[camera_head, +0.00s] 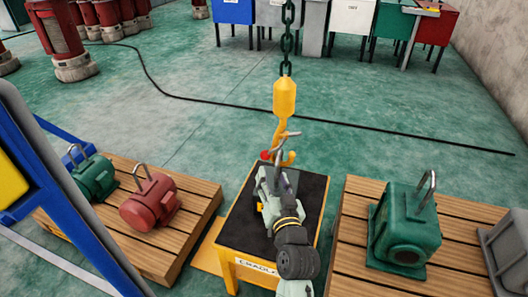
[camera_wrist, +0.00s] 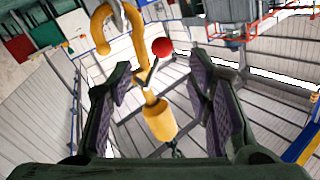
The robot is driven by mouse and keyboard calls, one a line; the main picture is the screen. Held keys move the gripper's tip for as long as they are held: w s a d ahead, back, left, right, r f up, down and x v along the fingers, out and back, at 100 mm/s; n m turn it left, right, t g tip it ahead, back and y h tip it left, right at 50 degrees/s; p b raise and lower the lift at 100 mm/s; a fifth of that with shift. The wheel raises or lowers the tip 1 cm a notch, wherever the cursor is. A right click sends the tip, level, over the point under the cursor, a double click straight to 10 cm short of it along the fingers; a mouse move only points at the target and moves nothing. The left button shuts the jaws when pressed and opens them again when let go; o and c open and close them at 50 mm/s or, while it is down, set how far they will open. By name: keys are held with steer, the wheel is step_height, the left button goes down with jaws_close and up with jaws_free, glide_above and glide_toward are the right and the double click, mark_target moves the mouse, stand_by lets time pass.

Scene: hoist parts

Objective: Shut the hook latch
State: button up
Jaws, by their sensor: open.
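The yellow hook (camera_head: 289,158) hangs from a yellow block (camera_head: 285,97) over the cradle stand. In the wrist view the hook (camera_wrist: 103,22) appears upside down, with a grey ring (camera_wrist: 118,16) at its bend. The grey latch (camera_wrist: 152,72) is at the hook's shank and its red ball (camera_wrist: 162,47) stands out to the right. The red ball (camera_head: 265,155) also shows left of the hook in the head view. The gap between hook tip and shank looks uncovered. My gripper (camera_wrist: 163,85) is open, the hook's shank and latch showing between its fingers. Contact cannot be told.
The black-topped cradle stand (camera_head: 237,228) is below my arm. Pallets stand left (camera_head: 166,248) with a red motor (camera_head: 149,201) and green motor (camera_head: 94,178), and right (camera_head: 350,270) with a larger green motor (camera_head: 405,230). A chain (camera_head: 287,40) rises from the block. The floor behind is mostly clear.

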mark_target(266, 158)
steer(key=w, duration=0.2)
steer(key=w+a+p, duration=0.1)
steer(key=w, duration=0.2)
steer(key=w+a+p, duration=0.1)
steer(key=w, duration=0.2)
steer(key=shift+w+r, duration=0.2)
steer(key=shift+w, duration=0.05)
steer(key=shift+w+a+f, duration=0.1)
steer(key=shift+w, duration=0.55)
steer(key=shift+c, duration=0.3)
jaws_close()
